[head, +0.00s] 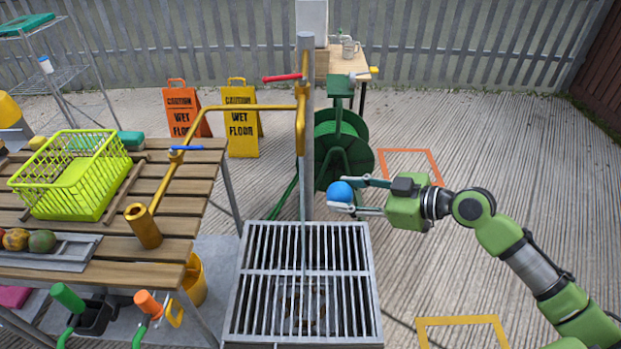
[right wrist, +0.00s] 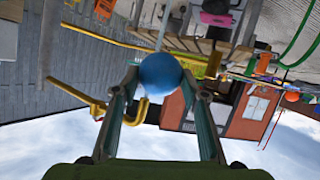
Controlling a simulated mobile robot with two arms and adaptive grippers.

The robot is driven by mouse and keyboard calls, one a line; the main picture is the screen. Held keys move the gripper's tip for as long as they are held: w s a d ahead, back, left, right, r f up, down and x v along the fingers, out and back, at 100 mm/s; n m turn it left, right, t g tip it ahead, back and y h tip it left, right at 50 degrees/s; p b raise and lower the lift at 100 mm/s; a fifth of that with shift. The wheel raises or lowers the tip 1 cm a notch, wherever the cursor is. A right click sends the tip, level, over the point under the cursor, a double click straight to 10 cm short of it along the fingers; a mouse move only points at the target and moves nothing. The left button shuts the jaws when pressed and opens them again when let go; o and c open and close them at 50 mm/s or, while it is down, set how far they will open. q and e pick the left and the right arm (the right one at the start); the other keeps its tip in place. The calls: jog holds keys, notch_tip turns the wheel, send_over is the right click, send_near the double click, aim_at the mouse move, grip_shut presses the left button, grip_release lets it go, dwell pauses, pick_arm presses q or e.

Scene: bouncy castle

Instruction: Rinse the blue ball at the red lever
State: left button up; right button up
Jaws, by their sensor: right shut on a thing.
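The blue ball (head: 340,192) is between the fingertips of my right gripper (head: 349,194), right of the grey post and above the grate's right part. The ball also shows between the two fingers in the right wrist view (right wrist: 160,74). The red lever (head: 283,77) sticks out left from the upper post, well above the ball. A yellow pipe (head: 300,125) comes off the post below the lever and bends down. A thin vertical line runs below it to the grate; I cannot tell whether it is water. My left gripper is not in view.
A metal floor grate (head: 305,224) lies below the post. A green hose reel (head: 342,150) stands behind the ball. Floor at right is mostly clear.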

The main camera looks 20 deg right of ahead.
aim_at(347, 193)
jog(key=shift+s+d+r+p, duration=0.15)
jog(key=shift+s+d+r, duration=0.25)
jog(key=shift+s+r, duration=0.2)
jog(key=shift+s+d+r+p, duration=0.15)
jog(key=shift+s+d+r, duration=0.2)
jog(key=shift+s+r, duration=0.2)
jog(key=shift+s+d+r, duration=0.55)
jog(key=shift+s+r, duration=0.2)
jog(key=shift+s, duration=0.05)
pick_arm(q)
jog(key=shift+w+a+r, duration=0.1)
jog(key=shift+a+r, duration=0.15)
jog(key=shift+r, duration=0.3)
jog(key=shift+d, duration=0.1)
